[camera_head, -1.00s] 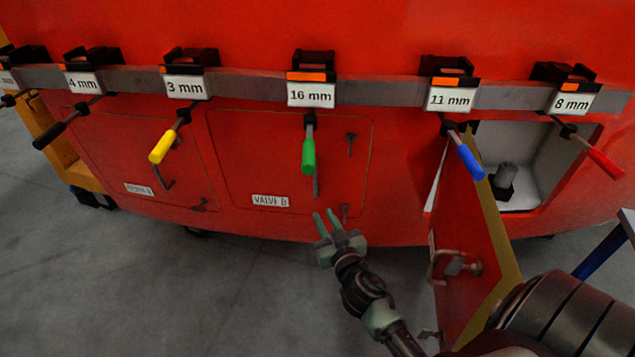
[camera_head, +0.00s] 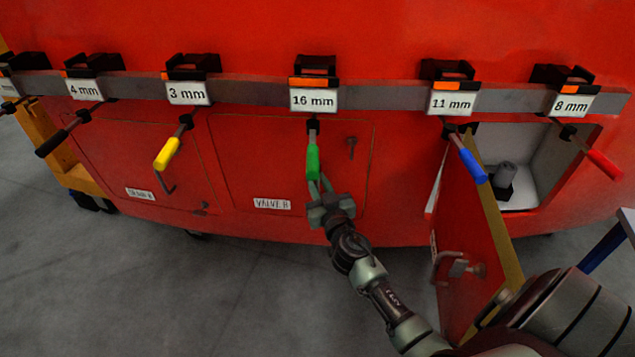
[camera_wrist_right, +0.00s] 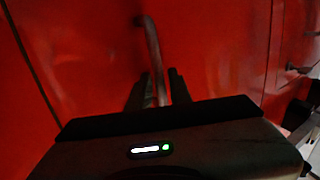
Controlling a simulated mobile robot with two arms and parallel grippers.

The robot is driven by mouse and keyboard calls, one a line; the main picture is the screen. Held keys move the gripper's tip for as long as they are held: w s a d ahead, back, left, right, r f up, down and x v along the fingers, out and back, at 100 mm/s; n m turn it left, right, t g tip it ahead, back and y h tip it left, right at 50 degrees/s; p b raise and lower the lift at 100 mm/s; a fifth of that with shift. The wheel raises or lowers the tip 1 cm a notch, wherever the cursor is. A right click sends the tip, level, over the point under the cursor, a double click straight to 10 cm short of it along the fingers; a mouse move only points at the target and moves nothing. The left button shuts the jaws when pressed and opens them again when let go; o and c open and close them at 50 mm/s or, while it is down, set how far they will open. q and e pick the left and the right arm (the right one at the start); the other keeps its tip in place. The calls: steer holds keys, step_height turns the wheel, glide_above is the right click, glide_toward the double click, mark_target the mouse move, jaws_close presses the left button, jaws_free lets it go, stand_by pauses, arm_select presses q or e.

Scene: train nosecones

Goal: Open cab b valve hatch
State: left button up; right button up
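The red valve B hatch (camera_head: 245,160) is closed in the middle of the red cab front, with a white "VALVE B" label (camera_head: 272,204) low on it. My right gripper (camera_head: 320,184) is in front of the hatch, just below the green tool handle. In the right wrist view, a bent metal handle (camera_wrist_right: 153,50) runs down between the two fingers of my right gripper (camera_wrist_right: 159,90). The fingers look apart around it; firm contact cannot be seen. In the head view this handle is mostly hidden behind the green tool and gripper. My left gripper is not in view.
A grey rail (camera_head: 395,97) holds several labelled tools, including a green one (camera_head: 312,160) hanging before the hatch and a blue one (camera_head: 470,163). An open red door (camera_head: 470,230) stands out at right beside a white compartment (camera_head: 530,160). A small latch (camera_head: 351,145) is on the hatch's right.

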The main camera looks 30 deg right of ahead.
jaws_close()
stand_by(1.3)
